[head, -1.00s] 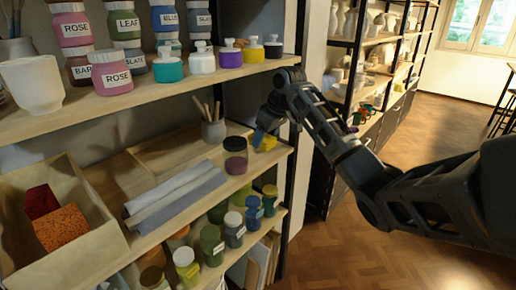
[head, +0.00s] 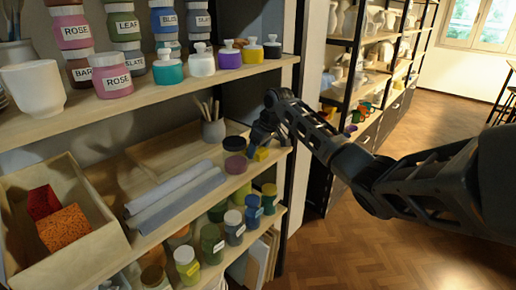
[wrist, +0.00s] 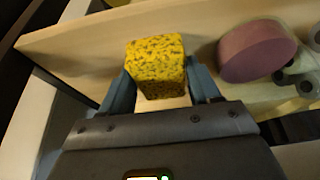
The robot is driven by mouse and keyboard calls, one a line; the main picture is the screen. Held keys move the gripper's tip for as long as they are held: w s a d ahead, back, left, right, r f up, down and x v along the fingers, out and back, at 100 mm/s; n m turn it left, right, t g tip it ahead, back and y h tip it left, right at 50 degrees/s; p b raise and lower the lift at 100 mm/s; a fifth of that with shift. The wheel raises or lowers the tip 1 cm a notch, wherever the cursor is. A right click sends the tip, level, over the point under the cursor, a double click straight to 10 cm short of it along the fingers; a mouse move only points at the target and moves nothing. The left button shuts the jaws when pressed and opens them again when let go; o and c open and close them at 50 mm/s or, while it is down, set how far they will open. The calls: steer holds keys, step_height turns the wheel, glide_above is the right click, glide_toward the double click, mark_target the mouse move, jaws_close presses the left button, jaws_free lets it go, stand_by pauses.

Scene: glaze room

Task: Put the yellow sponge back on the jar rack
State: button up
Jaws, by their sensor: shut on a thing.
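My gripper (head: 260,139) is shut on the yellow sponge (head: 262,154), low over the right end of the middle shelf of the jar rack (head: 205,239). In the wrist view the dark-speckled sponge (wrist: 155,62) sits between the two blue-grey fingers of my gripper (wrist: 161,84). The pale wooden board of the shelf (wrist: 85,45) lies beneath and beyond it. I cannot tell whether the sponge touches the board. A purple jar with a black lid (head: 235,162) stands just left of the sponge.
Grey rolls (head: 178,197), a brush pot (head: 213,131) and a bin with red and orange blocks (head: 105,238) share the middle shelf. Labelled jars (head: 112,82) crowd the upper shelf, above my gripper. Several jars (head: 212,243) fill the lower shelf. A black upright (head: 293,130) stands close right.

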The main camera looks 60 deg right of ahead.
steer(key=shift+f, duration=0.1)
steer(key=o, duration=1)
steer(key=b+v, duration=0.1)
steer(key=v, duration=1.1)
steer(key=shift+s, duration=0.1)
